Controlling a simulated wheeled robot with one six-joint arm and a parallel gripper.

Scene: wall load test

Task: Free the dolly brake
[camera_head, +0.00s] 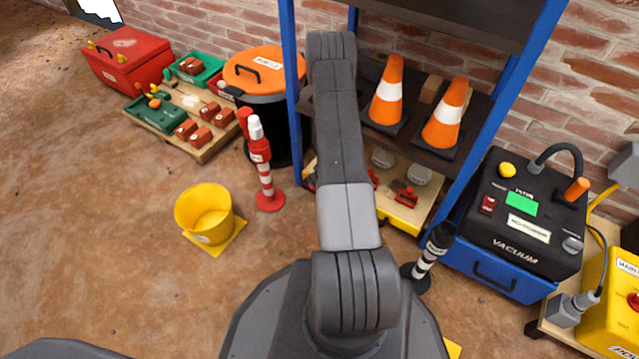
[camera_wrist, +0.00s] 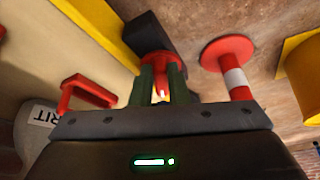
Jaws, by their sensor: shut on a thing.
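The dolly (camera_head: 402,216) stands low under the shelf, with a yellow edge and a pale deck. Its yellow edge (camera_wrist: 103,28) also shows in the wrist view. My gripper (camera_wrist: 161,84) is shut on a red brake lever (camera_wrist: 158,60) beside that edge. The lever's pale tip shows between the two dark green fingers. A dark block (camera_wrist: 150,34) sits just beyond the lever. In the head view my arm hides the gripper and the gripped lever. A second red fitting (camera_head: 407,197) shows on the dolly, right of my arm.
A red-and-white post (camera_head: 265,178) stands left of my arm and shows close to my gripper (camera_wrist: 232,72). A yellow bucket (camera_head: 205,212) is farther left. A black-and-white post (camera_head: 428,258) and a vacuum unit (camera_head: 520,215) are at right.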

